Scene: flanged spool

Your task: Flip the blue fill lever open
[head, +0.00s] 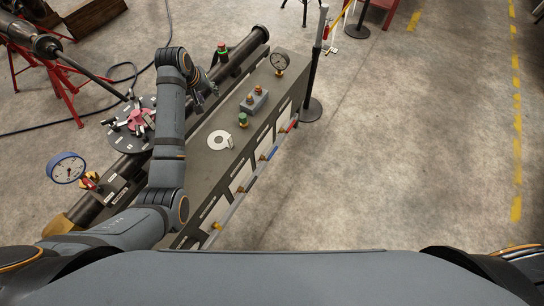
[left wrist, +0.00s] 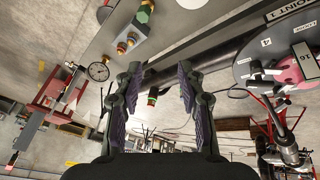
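A small lever with a blue handle (head: 271,154) sits on the front side panel of the long grey bench in the head view, beside a brass fitting. It looks small, and its exact position is hard to tell. I cannot make it out in the left wrist view. My left gripper (head: 205,93) is above the back part of the bench, up and left of the lever and clear of it. In the left wrist view its fingers (left wrist: 160,80) are spread apart with nothing between them. My right gripper is not in view.
The bench top carries a gauge (head: 280,61), a grey block (head: 254,101) with brass knobs, a green-capped fitting (head: 242,120) and a white disc (head: 220,140). A dark pipe (head: 240,50) runs behind. A post (head: 314,90) stands at the far end. The floor right is clear.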

